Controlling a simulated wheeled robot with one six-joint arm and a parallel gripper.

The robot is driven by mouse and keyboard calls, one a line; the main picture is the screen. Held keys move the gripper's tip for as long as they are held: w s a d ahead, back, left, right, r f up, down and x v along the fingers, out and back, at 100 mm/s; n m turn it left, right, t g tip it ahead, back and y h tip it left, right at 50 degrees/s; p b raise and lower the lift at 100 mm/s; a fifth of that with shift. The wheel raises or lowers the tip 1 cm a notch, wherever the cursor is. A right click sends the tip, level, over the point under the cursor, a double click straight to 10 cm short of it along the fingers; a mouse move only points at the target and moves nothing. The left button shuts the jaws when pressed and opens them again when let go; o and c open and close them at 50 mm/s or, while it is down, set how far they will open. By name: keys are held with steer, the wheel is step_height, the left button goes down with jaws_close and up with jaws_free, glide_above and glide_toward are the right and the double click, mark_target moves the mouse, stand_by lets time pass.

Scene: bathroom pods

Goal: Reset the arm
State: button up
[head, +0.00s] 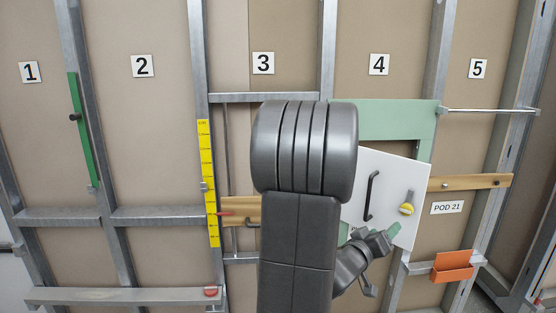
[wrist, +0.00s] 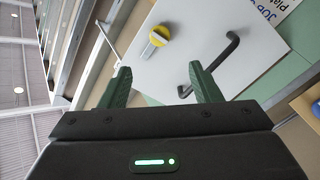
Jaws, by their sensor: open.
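My arm rises in the middle of the head view and bends down to the right. My gripper (head: 392,231) is small there, in front of the lower part of a white panel (head: 385,165). In the wrist view, my gripper (wrist: 160,80) is open, with two dark green fingers apart and nothing between them. The panel (wrist: 190,55) lies beyond the fingers, with a black handle (wrist: 233,45) near the right finger and a yellow knob (wrist: 159,36) above the gap. Whether the fingers touch the panel cannot be told.
Metal studs frame numbered bays. A green frame (head: 385,106) is behind the panel, and a metal bar (head: 490,110) is at its upper right. An orange holder (head: 452,267) is at lower right. A yellow ruler (head: 208,180) and green strip (head: 83,130) are at left.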

mark_target(405, 211)
steer(key=p+x, duration=0.2)
steer(key=x, duration=1.2)
steer(key=shift+p, duration=0.4)
steer(key=shift+w+d+f+m, duration=0.1)
steer(key=shift+f+m, duration=0.05)
steer(key=shift+m, duration=0.25)
steer(key=shift+m+b, duration=0.4)
steer(key=shift+m, duration=1.6)
steer(key=m, duration=0.4)
steer(key=shift+m, duration=0.3)
steer(key=m+p, duration=0.1)
steer(key=m, duration=0.1)
steer(key=m+p, duration=0.1)
steer(key=m, duration=0.2)
steer(key=shift+r+m, duration=0.25)
steer(key=shift+m, duration=0.05)
steer(key=shift+f+m+p, duration=0.1)
steer(key=shift+m+p, duration=1.25)
steer(key=shift+m, duration=0.25)
